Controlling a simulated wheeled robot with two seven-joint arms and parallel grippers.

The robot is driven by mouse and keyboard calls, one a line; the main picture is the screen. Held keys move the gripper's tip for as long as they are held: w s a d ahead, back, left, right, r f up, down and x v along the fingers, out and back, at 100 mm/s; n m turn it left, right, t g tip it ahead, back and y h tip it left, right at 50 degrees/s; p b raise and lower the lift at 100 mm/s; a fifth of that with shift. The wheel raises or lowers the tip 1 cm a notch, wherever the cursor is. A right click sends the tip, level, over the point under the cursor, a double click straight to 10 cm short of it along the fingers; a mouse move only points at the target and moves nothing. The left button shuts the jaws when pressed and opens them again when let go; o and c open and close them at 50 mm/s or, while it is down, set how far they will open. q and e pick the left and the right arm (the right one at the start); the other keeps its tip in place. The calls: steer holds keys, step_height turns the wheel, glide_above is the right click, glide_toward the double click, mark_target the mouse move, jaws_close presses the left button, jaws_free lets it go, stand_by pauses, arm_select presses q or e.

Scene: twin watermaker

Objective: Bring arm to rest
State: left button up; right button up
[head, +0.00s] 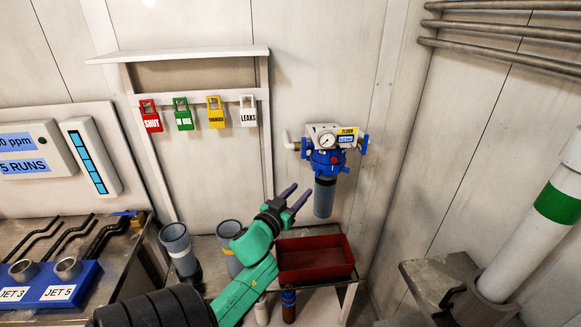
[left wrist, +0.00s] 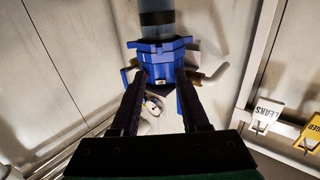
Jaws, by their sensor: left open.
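My left gripper (head: 289,197) is open and empty in the head view. Its two purple fingers point up and to the right, close to the blue filter unit (head: 327,160) on the back wall. In the left wrist view the open fingers (left wrist: 164,105) show dark, with the blue filter head (left wrist: 162,62) just beyond them in the picture. I cannot tell whether they touch it. My green and black left arm comes in from the bottom. My right gripper does not show.
A red tray (head: 315,277) sits on a small table below the filter, beside grey cups (head: 176,240). Coloured tags (head: 183,114) hang from a wall rack. A blue block (head: 45,288) with jets is at left. A white pipe (head: 528,225) stands at right.

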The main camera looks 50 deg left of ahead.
arm_select(q)
steer(key=v, duration=0.4)
steer(key=shift+s+d, duration=0.15)
steer(key=shift+s, duration=0.2)
steer(key=shift+f, duration=0.1)
